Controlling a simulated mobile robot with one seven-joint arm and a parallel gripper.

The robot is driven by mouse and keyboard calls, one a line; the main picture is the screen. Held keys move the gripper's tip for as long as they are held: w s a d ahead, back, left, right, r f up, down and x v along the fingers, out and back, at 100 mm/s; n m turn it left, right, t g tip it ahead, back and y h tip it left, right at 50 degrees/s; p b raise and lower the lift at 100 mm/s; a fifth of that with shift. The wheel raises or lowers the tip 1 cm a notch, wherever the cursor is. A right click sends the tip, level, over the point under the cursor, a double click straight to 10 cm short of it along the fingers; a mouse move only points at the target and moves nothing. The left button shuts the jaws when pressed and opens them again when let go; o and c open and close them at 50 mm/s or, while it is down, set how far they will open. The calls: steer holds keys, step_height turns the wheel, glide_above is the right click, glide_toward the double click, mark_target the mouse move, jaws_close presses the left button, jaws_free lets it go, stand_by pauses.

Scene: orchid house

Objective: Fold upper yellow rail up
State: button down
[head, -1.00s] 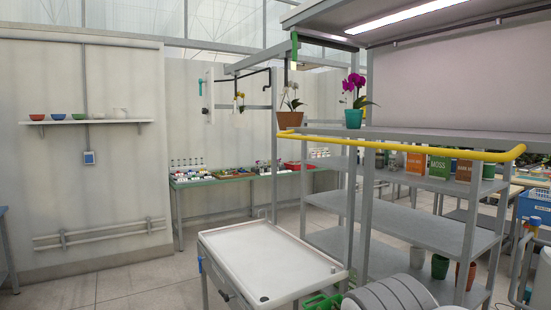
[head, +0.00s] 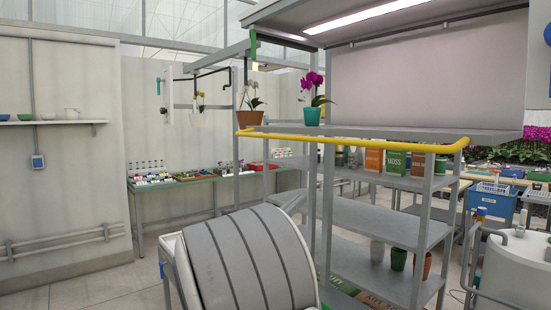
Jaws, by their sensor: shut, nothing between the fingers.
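The upper yellow rail (head: 350,141) runs roughly level along the front edge of the rack's upper shelf (head: 400,132). Its ends bend back toward the shelf at both sides. It stands in front of the shelf edge, below the two potted orchids. No hand or tool touches it in this view. My gripper is not in the head view.
A white orchid in a terracotta pot (head: 253,118) and a purple orchid in a teal pot (head: 312,116) stand on the upper shelf's left part. Boxes (head: 396,162) and pots fill lower shelves. A white tub (head: 515,260) stands right.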

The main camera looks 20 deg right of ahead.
steer(key=w+a+t, duration=0.1)
steer(key=a+n+t, duration=0.1)
steer(key=shift+w+a+r+n+h, duration=0.3)
steer(key=shift+w+r, duration=0.1)
steer(key=w+d+r+p, duration=0.1)
steer(key=w+d+r, duration=0.1)
steer(key=d+r, duration=0.4)
step_height(320, 180, up, 4)
steer(key=shift+d+f+p, duration=0.2)
steer(key=shift+f+p, duration=0.05)
steer(key=shift+p, duration=0.05)
steer(key=shift+w, duration=0.1)
steer(key=shift+r+p, duration=0.15)
steer(key=shift+p, duration=0.15)
